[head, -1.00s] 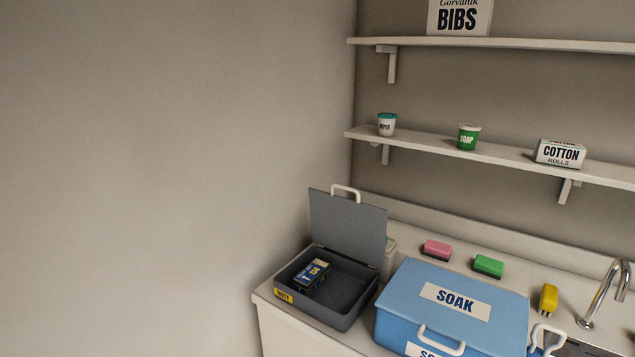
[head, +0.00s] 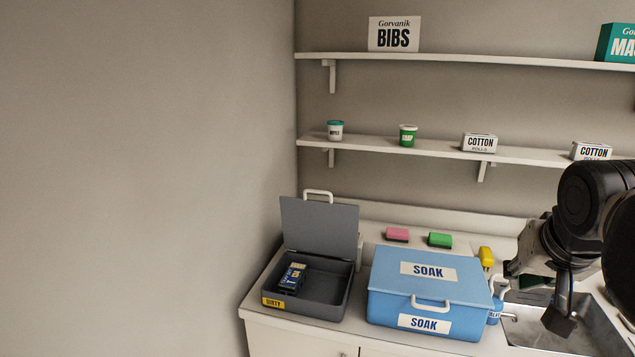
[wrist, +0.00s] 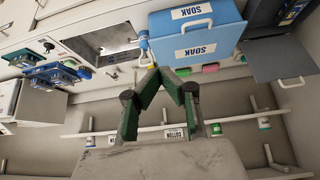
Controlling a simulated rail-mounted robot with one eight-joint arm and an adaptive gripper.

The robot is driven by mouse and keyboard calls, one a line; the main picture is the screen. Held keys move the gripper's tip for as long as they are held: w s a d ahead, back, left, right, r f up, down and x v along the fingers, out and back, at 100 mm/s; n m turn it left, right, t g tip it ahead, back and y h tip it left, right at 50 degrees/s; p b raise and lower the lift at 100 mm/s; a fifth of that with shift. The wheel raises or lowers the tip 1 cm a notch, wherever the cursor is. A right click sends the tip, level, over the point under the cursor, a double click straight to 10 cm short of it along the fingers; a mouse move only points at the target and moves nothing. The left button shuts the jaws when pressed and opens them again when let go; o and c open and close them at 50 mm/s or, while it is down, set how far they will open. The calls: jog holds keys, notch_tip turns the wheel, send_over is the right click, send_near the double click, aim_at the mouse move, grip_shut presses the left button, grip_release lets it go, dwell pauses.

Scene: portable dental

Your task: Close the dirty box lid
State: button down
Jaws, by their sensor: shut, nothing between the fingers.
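The dirty box (head: 340,310) is grey with a yellow DIRTY label and stands at the left end of the counter. Its grey lid (head: 320,228) is open, standing up at the back with a white handle on its edge. A dark blue and yellow pack (head: 292,278) lies inside the box at the left. In the upside-down wrist view, the open lid (wrist: 280,60) is at the right. My gripper (wrist: 166,72) is shut and empty, its green-padded fingertips together. It is well apart from the dirty box, to the right of the blue soak box in the head view.
The closed blue SOAK box (head: 385,308) stands between my arm and the dirty box. A pink sponge (head: 397,234), a green sponge (head: 440,239) and a yellow item (head: 486,256) lie behind it. Shelves hang above. The space above the dirty box is free.

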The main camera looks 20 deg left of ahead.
jog(key=w+a+r+p, duration=0.1)
jog(key=w+a+r, duration=0.25)
jog(key=w, duration=0.25)
jog(key=w+a+r, duration=0.3)
jog(key=w+a, duration=0.2)
jog(key=w, duration=0.1)
jog(key=p, duration=0.4)
send_over(319, 205)
jog(key=shift+n, duration=0.4)
jog(key=shift+w+a+f+p, duration=0.2)
jog(key=shift+f+p, duration=0.55)
jog(key=shift+f, duration=1.7)
jog(key=shift+w+d+f+p, duration=0.2)
jog(key=shift+f+p, duration=0.5)
jog(key=shift+f, duration=1.75)
jog(key=shift+w+a, duration=0.15)
